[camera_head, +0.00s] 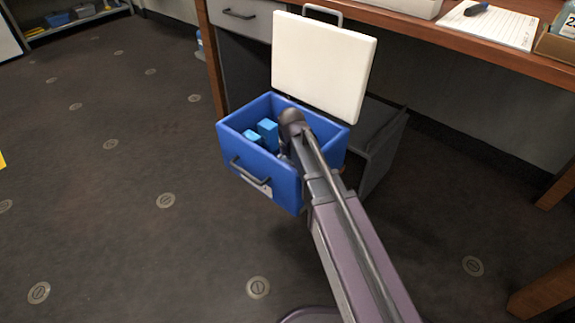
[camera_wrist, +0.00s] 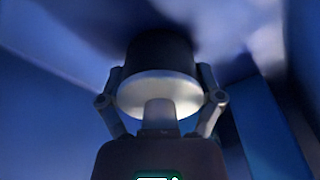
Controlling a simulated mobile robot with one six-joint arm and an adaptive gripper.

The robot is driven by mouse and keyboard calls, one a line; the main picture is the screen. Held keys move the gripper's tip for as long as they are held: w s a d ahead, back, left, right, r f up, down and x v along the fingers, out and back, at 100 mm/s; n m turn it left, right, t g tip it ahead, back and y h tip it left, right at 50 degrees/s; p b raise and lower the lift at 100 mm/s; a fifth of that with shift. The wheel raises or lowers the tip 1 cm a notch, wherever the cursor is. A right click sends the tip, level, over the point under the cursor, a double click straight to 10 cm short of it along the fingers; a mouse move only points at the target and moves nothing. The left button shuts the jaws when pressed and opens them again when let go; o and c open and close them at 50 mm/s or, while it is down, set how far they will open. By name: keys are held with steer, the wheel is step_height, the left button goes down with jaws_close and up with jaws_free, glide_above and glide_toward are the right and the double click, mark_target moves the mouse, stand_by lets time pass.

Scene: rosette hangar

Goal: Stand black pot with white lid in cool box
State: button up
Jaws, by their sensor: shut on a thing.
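The cool box (camera_head: 262,178) is blue with a white lid that stands open (camera_head: 322,65) at its back. My arm reaches down into it from the front right, and the arm hides my gripper and the pot in the head view. In the wrist view my gripper (camera_wrist: 160,100) is shut on the black pot with white lid (camera_wrist: 159,52), one finger on each side of the white lid. Blue walls surround the pot in the wrist view. Whether the pot touches the box floor I cannot tell.
Light-blue blocks (camera_head: 267,132) lie inside the box at its left and middle. A wooden desk (camera_head: 460,42) with a drawer stands behind the box, and a dark grey bin (camera_head: 378,145) is to its right.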

mark_target(290, 160)
steer(key=shift+f, duration=0.15)
steer(key=o, duration=0.9)
steer(key=r+p, duration=0.4)
steer(key=s+r+p, duration=0.1)
steer(key=r+p, duration=0.7)
steer(key=shift+s+d+r, duration=0.1)
steer(key=shift+s+d, duration=0.1)
steer(key=shift+s, duration=0.05)
stand_by(0.4)
stand_by(0.6)
